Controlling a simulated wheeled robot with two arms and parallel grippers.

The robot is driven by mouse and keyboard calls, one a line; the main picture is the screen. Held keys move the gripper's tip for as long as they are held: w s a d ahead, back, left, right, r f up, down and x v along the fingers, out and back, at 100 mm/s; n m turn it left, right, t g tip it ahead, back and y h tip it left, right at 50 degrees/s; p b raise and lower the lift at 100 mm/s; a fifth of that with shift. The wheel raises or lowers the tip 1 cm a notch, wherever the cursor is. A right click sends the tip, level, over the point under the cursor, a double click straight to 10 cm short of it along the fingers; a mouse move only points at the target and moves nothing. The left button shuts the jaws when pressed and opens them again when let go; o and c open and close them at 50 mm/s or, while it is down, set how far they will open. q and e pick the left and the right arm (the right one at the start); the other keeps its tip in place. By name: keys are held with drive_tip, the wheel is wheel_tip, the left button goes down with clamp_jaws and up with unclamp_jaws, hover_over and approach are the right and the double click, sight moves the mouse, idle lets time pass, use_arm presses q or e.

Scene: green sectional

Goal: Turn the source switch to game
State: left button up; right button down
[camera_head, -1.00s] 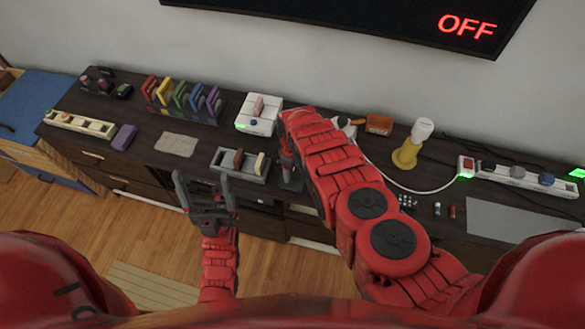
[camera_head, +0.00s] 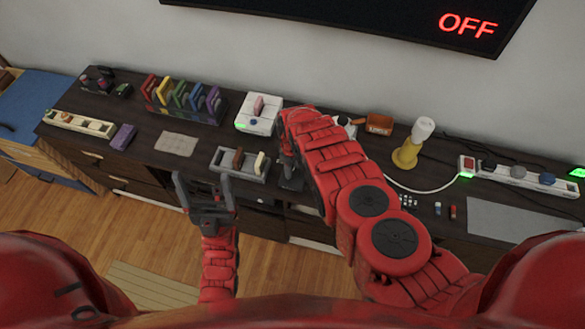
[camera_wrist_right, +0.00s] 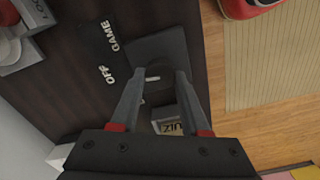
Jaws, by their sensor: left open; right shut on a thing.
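The source switch shows in the right wrist view as a dark base plate (camera_wrist_right: 165,42) with a small dark knob. White labels OFF (camera_wrist_right: 109,75) and GAME (camera_wrist_right: 112,37) stand beside it. My right gripper (camera_wrist_right: 157,76) is shut on the knob, its fingers on either side of it. I cannot tell which label the knob points to. In the head view the switch base (camera_head: 291,181) is partly hidden by my right arm. My left gripper (camera_head: 204,182) is open and empty in front of the cabinet's front edge. The screen (camera_head: 400,15) on the wall reads OFF in red.
On the dark cabinet top stand a grey slider box (camera_head: 239,172), a white switch box (camera_head: 257,124), a rack of coloured plates (camera_head: 181,98), a yellow-based lamp (camera_head: 406,154) and a power strip (camera_head: 518,177).

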drive_tip(key=m+b, duration=0.1)
drive_tip(key=m, duration=0.2)
drive_tip(key=m+b, duration=0.1)
drive_tip(key=m, duration=0.2)
drive_tip(key=shift+m+b, duration=0.3)
drive_tip(key=shift+b, duration=0.1)
drive_tip(key=shift+m, duration=0.5)
drive_tip(key=shift+c, duration=1.9)
unclamp_jaws()
drive_tip(key=shift+r+b, duration=0.15)
drive_tip(key=shift+b, duration=0.2)
